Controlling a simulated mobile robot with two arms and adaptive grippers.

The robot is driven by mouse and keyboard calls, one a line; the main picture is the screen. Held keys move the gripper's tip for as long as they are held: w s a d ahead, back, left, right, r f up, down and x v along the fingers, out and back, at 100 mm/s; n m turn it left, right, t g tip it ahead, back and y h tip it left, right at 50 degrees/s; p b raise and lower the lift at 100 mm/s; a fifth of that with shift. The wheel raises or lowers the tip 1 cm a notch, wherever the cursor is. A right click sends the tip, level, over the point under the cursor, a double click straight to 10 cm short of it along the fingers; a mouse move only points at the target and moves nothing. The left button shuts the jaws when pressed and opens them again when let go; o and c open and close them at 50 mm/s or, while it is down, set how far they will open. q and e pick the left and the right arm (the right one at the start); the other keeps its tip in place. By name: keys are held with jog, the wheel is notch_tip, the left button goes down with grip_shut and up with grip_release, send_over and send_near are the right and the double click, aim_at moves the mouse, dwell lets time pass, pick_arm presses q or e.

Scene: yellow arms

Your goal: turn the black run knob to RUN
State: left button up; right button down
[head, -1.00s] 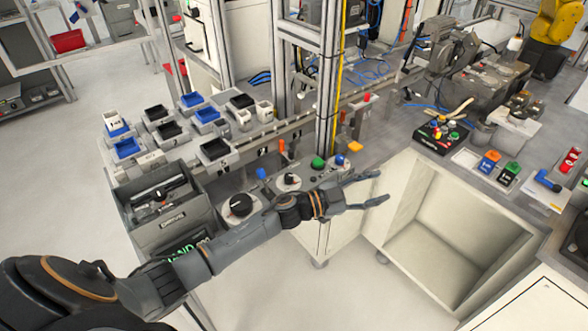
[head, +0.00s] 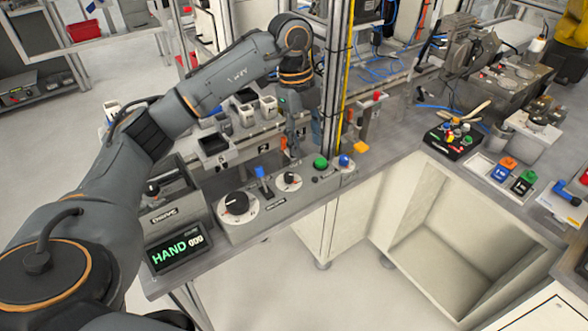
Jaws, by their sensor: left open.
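A large black knob (head: 236,203) with a white pointer mark sits on a grey control panel (head: 272,208) at the front edge of the bench. A smaller black knob (head: 289,179) on a white dial is to its right; I cannot read the labels around either. A display (head: 177,250) in front of the grey bin reads HAND 000. My left gripper (head: 292,138) points down behind the panel, beyond the smaller knob and apart from both knobs. It is open and seems empty; its fingers are small and partly lost against the background. My right gripper is not in view.
A blue-topped lever (head: 261,175) stands between the knobs. A green button (head: 320,163) and a blue one (head: 344,160) are at the panel's right. A grey bin (head: 172,212) stands left of it. A metal post (head: 335,80) rises behind.

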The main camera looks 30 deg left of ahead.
pick_arm(q)
notch_tip(320, 180, up, 2)
jog(key=n+y, duration=0.1)
jog(key=y, duration=0.1)
send_over(288, 174)
jog(key=shift+n, duration=0.3)
notch_tip(288, 174, down, 13)
jog(key=shift+f+p, duration=0.2)
jog(key=shift+p, duration=0.85)
jog(key=shift+c, duration=0.4)
grip_shut()
